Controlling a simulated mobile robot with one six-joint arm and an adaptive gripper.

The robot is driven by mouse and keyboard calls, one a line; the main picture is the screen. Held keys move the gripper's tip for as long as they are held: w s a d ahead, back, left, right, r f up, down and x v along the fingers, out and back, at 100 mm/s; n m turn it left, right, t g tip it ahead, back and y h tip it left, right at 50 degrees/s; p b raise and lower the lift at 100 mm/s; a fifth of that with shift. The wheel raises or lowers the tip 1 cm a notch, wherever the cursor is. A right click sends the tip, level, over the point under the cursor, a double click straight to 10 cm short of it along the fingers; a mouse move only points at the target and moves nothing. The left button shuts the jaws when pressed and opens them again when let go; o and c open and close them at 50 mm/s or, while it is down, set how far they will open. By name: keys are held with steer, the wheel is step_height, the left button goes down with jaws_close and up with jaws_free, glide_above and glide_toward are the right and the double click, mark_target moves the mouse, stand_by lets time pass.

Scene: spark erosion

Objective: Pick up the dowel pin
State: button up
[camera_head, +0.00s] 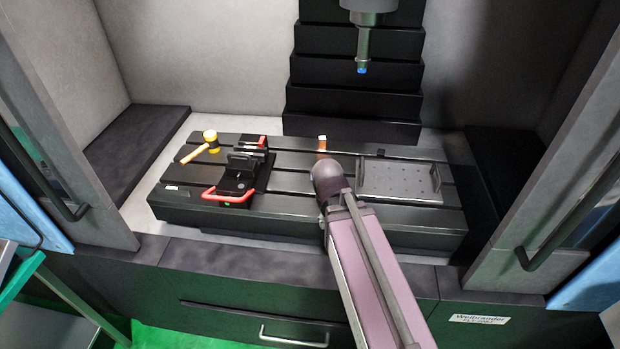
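I cannot make out a dowel pin for sure in the head view. A small orange-copper upright piece (322,143) stands on the slotted table just beyond the end of my arm; its lower part is close to my arm's outline. A small dark piece (381,153) sits at the back edge of a grey tray (375,183), too small to identify. My arm reaches in from the bottom and ends in a dark rounded joint over the table's middle. My gripper does not show; the arm may hide it and part of the table.
The dark slotted table (290,212) lies inside a machine enclosure. At its left are a black vise (238,180) with a red handle (229,196) and a yellow-headed mallet (210,139). A spindle (363,45) with a blue tip hangs above. Open doors flank both sides.

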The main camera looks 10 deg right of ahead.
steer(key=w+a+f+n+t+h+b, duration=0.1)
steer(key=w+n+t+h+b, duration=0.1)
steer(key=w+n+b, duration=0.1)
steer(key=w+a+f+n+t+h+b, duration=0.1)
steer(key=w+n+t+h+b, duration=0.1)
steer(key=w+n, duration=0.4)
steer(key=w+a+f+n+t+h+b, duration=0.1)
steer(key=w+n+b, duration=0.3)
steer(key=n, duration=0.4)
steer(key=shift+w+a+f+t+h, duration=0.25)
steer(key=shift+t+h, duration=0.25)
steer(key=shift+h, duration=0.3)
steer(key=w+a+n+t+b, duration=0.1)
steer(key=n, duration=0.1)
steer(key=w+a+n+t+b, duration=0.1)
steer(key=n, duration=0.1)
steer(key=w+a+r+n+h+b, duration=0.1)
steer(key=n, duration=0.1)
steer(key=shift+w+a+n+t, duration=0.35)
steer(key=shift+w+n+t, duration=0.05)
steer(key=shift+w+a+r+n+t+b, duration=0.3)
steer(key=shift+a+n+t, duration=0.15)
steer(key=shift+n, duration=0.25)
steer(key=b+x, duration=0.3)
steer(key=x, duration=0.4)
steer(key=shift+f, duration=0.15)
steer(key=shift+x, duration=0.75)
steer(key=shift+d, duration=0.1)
